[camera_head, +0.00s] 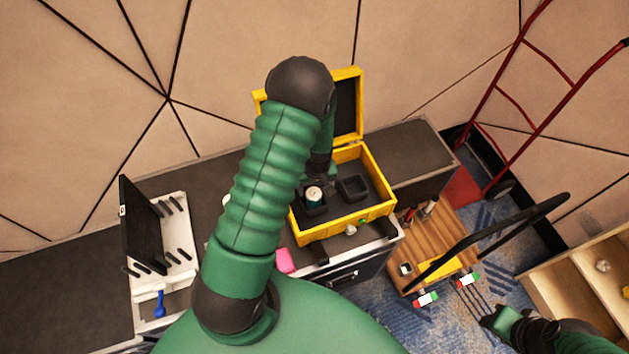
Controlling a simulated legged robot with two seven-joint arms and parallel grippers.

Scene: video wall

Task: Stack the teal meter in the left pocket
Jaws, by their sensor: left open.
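The open yellow case (378,212) stands on the dark counter, with a black insert holding two pockets. The small round teal meter (314,193) with a pale top sits at the left pocket (309,212); how deep it sits is hard to tell. The right pocket (352,187) looks empty. My left gripper (318,184) is open right at the meter, reaching down from behind it. Its fingers are dark against the insert and partly hidden by my arm.
The case's raised lid (349,103) stands behind my left arm. A pink block (284,260) lies in front of the case. A white rack (175,245) with a black panel stands left. A wooden cart (437,240) and a red hand truck (532,75) are right.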

